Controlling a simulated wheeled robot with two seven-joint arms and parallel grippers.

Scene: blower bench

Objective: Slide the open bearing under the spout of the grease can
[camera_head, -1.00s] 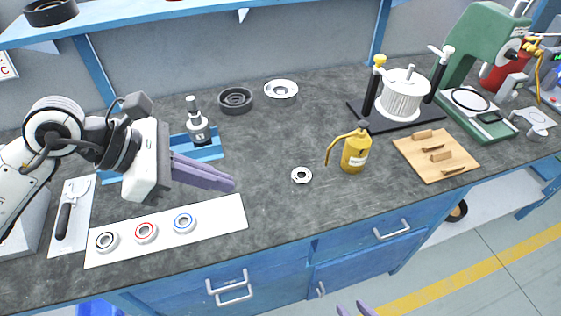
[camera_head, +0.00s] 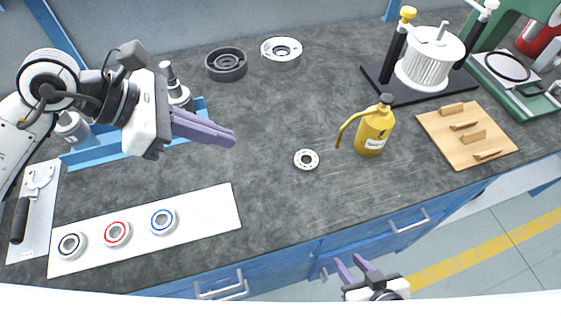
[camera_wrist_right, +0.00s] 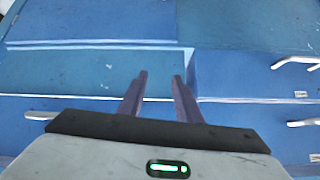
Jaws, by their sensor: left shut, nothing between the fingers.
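The open bearing (camera_head: 306,160) is a small metal ring with its balls showing. It lies flat on the dark bench top, left of the grease can and apart from it. The yellow grease can (camera_head: 374,132) stands upright, its spout (camera_head: 346,128) curving out to the left toward the bearing. My left gripper (camera_head: 232,139) is shut and empty above the bench, left of the bearing. My right gripper (camera_head: 354,268) is open and empty in front of the bench, below the can. In the right wrist view its fingers (camera_wrist_right: 159,84) stand apart, facing blue drawer fronts.
A white strip (camera_head: 206,215) with three sealed bearings lies at front left. A wooden board (camera_head: 445,128) with slotted blocks and a black-based press (camera_head: 399,92) stand right of the can. Dark and silver round parts sit behind. The bench around the bearing is clear.

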